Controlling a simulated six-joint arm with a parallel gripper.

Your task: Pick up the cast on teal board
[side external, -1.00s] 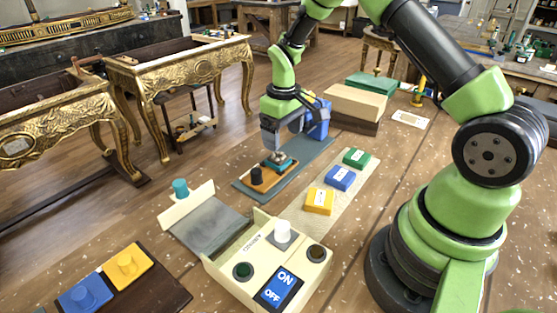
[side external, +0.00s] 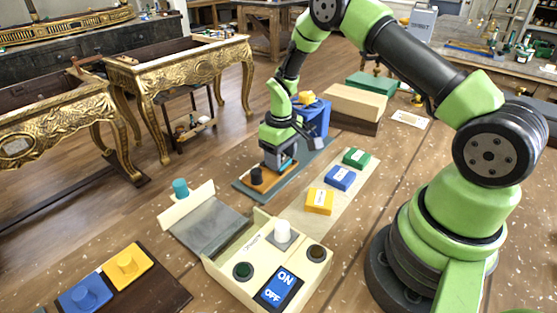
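The small teal board (side external: 288,166) sits on an orange-brown wooden base (side external: 264,188), beside a black knob (side external: 256,175). The cast on the teal board is hidden behind my gripper now; earlier it showed as a small pale lump on top. My gripper (side external: 279,165) points down at the teal board, with its fingers at the height of the cast. Whether the fingers are apart or closed on it cannot be made out.
A slate-blue mat (side external: 243,185) lies under the base. A blue bin (side external: 318,117) with yellow contents stands close behind my gripper. Yellow (side external: 320,201), blue (side external: 340,178) and green (side external: 357,158) blocks lie to the right. A cream switch box (side external: 316,272) stands in front.

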